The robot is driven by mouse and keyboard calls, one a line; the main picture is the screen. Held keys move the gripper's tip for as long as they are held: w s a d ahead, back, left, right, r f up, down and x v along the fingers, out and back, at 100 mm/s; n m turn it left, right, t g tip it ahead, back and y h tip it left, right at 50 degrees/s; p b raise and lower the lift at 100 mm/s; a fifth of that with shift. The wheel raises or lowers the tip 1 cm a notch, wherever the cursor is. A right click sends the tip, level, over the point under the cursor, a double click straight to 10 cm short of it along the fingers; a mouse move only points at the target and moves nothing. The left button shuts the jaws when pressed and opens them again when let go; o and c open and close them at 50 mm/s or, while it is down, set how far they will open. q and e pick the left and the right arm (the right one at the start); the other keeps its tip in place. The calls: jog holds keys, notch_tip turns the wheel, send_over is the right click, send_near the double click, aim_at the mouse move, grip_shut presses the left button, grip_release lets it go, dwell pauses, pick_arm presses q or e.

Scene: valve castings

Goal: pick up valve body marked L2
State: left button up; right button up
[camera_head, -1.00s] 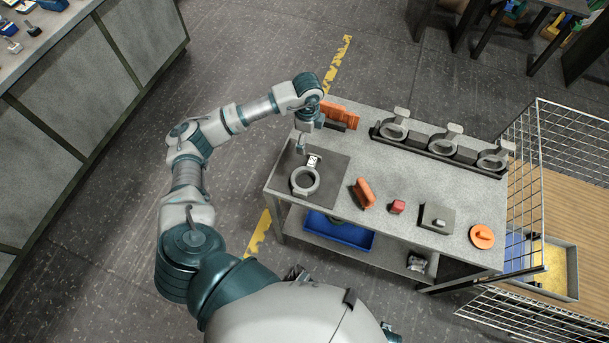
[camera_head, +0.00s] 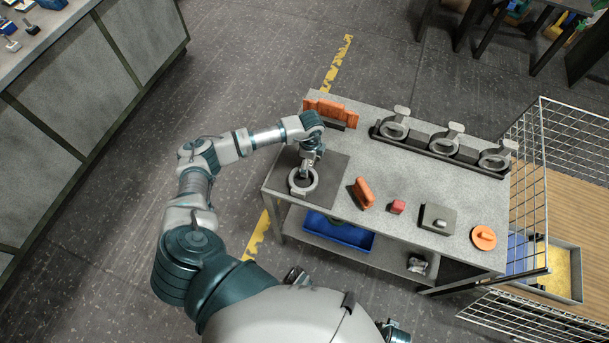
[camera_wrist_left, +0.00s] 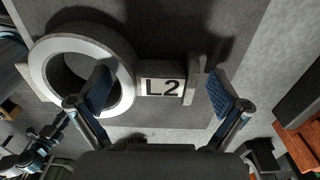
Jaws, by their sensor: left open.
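The valve body marked L2 (camera_head: 303,184) is a grey ring casting with a short neck, lying on a dark mat (camera_head: 327,190) at the left end of the workbench. In the left wrist view its pale ring (camera_wrist_left: 122,92) is at the left, and its neck carries a white label reading L2. My left gripper (camera_head: 306,169) is above the neck in the head view. In the wrist view its open fingers (camera_wrist_left: 160,92) are apart, one overlapping the ring's opening, the other beyond the neck's flanged end. I cannot tell whether they touch it.
Several similar castings sit in a dark rack (camera_head: 437,151) along the bench's back edge. An orange block (camera_head: 332,110) stands behind the mat. An orange-handled brush (camera_head: 363,192), a red block (camera_head: 398,207), a grey plate (camera_head: 437,218) and an orange disc (camera_head: 483,237) lie to the right.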

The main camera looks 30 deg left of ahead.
pick_arm(q)
jog(key=shift+d+r, duration=0.1)
jog(key=shift+d, duration=0.2)
jog(key=shift+c, duration=1.4)
jog(key=shift+a, duration=0.2)
jog(key=c, duration=1.6)
jog(key=shift+r, duration=0.1)
